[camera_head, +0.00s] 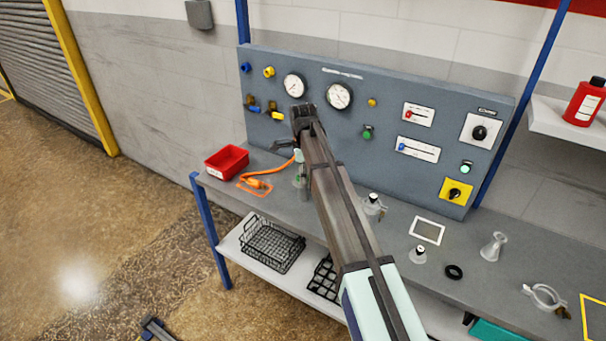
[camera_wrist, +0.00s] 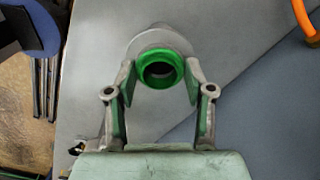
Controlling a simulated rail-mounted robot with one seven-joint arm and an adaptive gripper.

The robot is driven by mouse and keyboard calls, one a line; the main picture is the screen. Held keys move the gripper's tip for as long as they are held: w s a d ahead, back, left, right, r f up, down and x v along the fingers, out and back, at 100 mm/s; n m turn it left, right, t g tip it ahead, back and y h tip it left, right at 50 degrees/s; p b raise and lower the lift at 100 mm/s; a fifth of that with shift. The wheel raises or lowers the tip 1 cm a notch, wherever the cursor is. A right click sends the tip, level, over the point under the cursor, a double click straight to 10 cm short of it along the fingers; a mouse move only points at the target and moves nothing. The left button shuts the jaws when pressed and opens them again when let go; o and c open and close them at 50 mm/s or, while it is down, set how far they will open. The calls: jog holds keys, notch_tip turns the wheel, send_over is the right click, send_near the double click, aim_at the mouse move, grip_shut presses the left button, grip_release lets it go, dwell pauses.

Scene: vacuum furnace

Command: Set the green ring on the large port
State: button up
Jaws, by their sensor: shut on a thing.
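The green ring (camera_wrist: 160,79) sits between the two fingertips of my gripper (camera_wrist: 160,72) in the wrist view, and the jaws are shut on it. A pale grey metal flange, apparently the large port (camera_wrist: 143,40), shows right behind the ring and partly hidden by it. The ring overlaps the flange's near part; I cannot tell whether they touch. In the head view my gripper (camera_head: 298,155) points down over the left part of the bench, largely hidden by my arm. A metal fitting with a trace of green (camera_head: 300,181) shows just below it.
The grey bench (camera_head: 330,210) carries a red bin (camera_head: 227,161) and an orange hose (camera_head: 265,170) left of my gripper. A clamped fitting (camera_head: 373,205), a small port (camera_head: 418,255), a black ring (camera_head: 453,272) and a metal clamp (camera_head: 545,296) stand right. The gauge panel (camera_head: 385,100) rises behind.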

jog(key=o, duration=0.9)
notch_tip(320, 180, up, 12)
